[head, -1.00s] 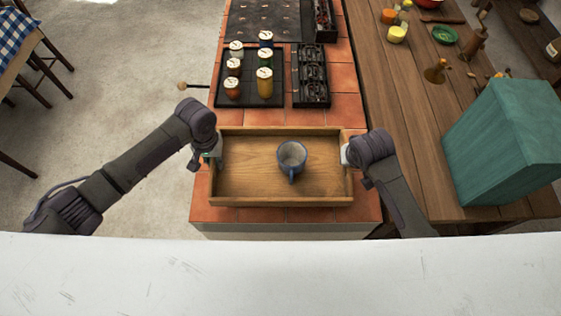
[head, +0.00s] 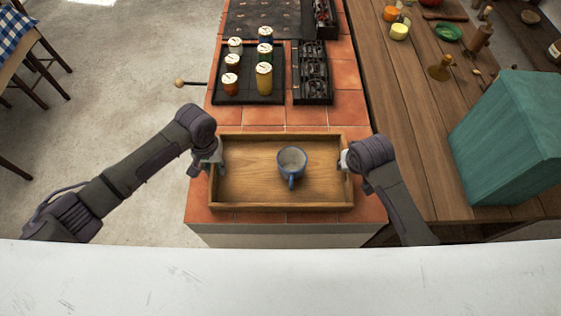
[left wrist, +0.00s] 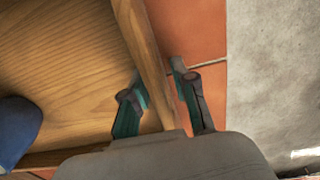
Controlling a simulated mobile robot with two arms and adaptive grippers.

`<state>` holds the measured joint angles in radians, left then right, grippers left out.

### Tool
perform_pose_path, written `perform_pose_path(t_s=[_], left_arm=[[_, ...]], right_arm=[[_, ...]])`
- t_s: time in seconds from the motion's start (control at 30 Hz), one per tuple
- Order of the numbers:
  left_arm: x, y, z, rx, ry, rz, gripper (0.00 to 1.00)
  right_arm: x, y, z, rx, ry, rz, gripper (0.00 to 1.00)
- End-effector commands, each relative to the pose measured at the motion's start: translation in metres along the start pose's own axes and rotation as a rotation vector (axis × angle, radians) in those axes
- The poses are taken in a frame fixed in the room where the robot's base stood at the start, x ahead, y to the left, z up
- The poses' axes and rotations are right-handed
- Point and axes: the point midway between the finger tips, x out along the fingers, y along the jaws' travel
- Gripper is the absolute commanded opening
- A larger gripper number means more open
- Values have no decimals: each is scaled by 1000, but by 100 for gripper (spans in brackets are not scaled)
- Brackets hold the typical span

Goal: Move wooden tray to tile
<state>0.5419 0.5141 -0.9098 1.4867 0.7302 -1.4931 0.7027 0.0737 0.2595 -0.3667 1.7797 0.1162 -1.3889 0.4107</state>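The wooden tray (head: 250,207) lies on the orange tile counter (head: 300,216), near its front edge. A blue-grey mug (head: 291,164) stands upright inside it, right of the middle. My left gripper (head: 216,158) is at the tray's left end wall. In the left wrist view its fingers (left wrist: 163,98) stand on either side of the wall, with a gap on the outer side, so it is open. My right gripper (head: 346,160) is at the right end wall, a fingertip showing inside the tray and looking apart from the wall. Its outer finger is mostly hidden.
Behind the tray, several lidded jars (head: 264,80) stand on a dark board, beside a black rack (head: 312,75). A wooden table (head: 410,110) with a teal box (head: 510,140) is on the right. Bare tile lies between the tray and the board.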

Motion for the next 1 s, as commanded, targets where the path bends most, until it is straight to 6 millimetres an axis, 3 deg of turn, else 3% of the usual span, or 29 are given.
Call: perform_pose_path(t_s=[0.3, 0.43, 0.8, 1.0], left_arm=[[-1, 1, 0, 1, 0, 2, 36], [-11, 1, 0, 2, 1, 3, 36], [-86, 1, -1, 2, 3, 2, 36], [-113, 0, -1, 0, 1, 1, 36]], right_arm=[[0, 0, 0, 0, 0, -1, 36], [0, 0, 0, 0, 0, -1, 36], [0, 0, 0, 0, 0, -1, 36], [0, 0, 0, 0, 0, -1, 36]])
